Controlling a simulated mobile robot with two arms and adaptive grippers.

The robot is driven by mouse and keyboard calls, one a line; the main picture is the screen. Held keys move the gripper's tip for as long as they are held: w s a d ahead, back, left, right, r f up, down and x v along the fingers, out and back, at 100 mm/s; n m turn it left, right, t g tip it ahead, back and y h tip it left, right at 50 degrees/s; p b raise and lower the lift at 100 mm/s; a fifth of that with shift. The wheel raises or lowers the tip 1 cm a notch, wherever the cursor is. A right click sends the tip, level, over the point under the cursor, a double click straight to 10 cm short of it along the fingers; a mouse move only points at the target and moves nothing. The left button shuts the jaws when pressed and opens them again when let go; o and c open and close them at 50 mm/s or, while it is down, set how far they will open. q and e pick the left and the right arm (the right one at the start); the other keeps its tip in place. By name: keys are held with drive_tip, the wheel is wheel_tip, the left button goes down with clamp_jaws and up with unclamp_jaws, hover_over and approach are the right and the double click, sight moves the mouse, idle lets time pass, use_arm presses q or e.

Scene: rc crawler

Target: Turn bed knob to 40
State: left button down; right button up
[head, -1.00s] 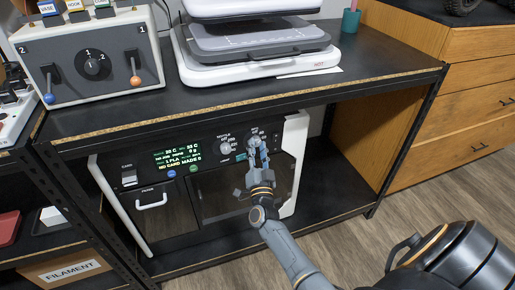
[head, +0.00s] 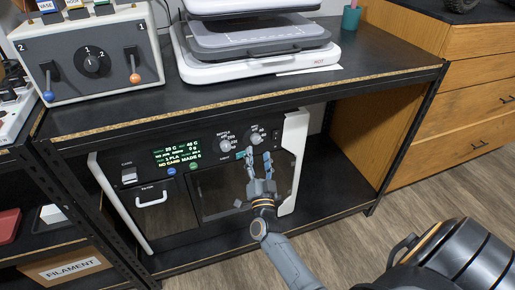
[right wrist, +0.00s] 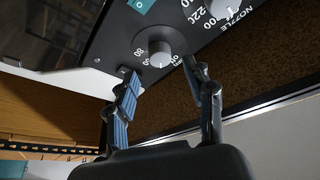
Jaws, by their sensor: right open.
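The bed knob (head: 255,140) is the right-hand dial on the black front panel of the printer (head: 140,205) on the lower shelf. In the right wrist view it is a round grey knob (right wrist: 160,53) with scale marks around it, including 80 and off. Its exact setting is hard to read. My right gripper (head: 259,155) is open and empty, just below the knob and apart from it. In the right wrist view its fingertips (right wrist: 157,68) are spread on either side of the knob's image. My left gripper is not in view.
The nozzle knob (head: 225,146) is left of the bed knob. A lit display (head: 177,156) shows temperatures, partly legible. The upper shelf's edge (head: 250,101) overhangs the panel. A wooden drawer cabinet (head: 460,120) stands to the right.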

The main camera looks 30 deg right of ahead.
drive_tip(key=v, duration=0.8)
drive_tip(key=shift+a, duration=0.1)
